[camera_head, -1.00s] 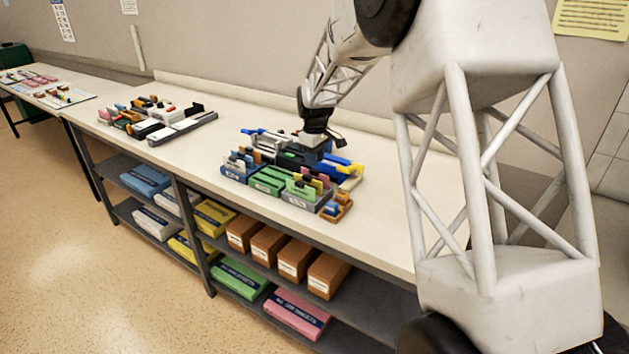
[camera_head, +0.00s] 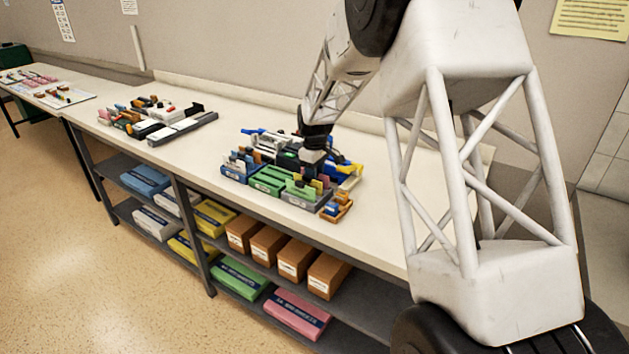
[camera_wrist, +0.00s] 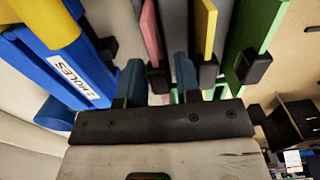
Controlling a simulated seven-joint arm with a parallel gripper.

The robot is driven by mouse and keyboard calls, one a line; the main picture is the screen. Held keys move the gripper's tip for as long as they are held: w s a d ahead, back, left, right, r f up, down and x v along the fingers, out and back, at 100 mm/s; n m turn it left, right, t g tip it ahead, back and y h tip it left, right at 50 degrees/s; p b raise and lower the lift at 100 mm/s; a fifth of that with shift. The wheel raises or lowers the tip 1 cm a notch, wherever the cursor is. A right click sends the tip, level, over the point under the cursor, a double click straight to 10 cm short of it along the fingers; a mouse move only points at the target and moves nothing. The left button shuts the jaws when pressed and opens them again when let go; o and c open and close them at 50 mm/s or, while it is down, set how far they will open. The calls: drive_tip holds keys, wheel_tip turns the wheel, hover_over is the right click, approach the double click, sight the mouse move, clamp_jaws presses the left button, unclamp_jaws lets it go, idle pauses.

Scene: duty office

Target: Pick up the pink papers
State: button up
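In the wrist view, a thin pink sheet or card (camera_wrist: 151,32) stands on edge with a black clip at its lower end. The clip shows between the two fingers of my gripper (camera_wrist: 158,80), which are apart, so it looks open. I cannot tell whether either finger touches the pink piece. In the head view my gripper (camera_head: 312,158) is low over the cluster of desk trays (camera_head: 268,180) on the bench, and its fingertips are hidden. A pink packet of sheets (camera_head: 296,314) also lies on the lower shelf.
In the wrist view, a yellow sheet (camera_wrist: 206,28) and a green sheet (camera_wrist: 258,35) stand right of the pink one. The bench (camera_head: 225,150) is clear between the two clusters.

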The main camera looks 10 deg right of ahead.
drive_tip(key=shift+c, duration=0.2)
clamp_jaws()
idle(0.3)
drive_tip(key=shift+r, duration=5.05)
drive_tip(key=shift+w, duration=0.1)
drive_tip(key=w+d+r, duration=0.2)
drive_tip(key=w+d, duration=0.6)
